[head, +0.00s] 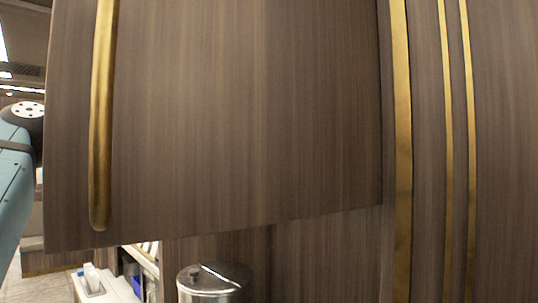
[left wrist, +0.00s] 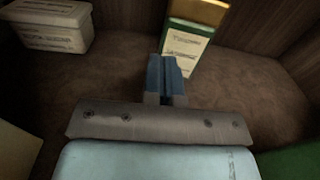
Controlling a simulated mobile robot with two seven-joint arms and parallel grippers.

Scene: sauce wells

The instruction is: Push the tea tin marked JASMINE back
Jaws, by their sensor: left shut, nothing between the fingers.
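In the left wrist view a green tin (left wrist: 186,48) with a white label and a gold-yellow top stands inside a dark wooden cabinet. The label's print is too blurred to read, so I cannot tell whether it says JASMINE. My left gripper (left wrist: 166,66) has its blue fingers shut with nothing between them. The fingertips overlap the lower left part of this tin in the picture; I cannot tell whether they touch it. In the head view only my left arm shows at the left edge; the gripper and the tin are hidden there. My right gripper is not in view.
A white lidded box (left wrist: 52,27) stands at the back left inside the cabinet. A green thing (left wrist: 293,162) and a pale thing (left wrist: 16,150) fill the near corners. In the head view an open cabinet door (head: 240,110) blocks most of the scene, above a metal canister (head: 212,281).

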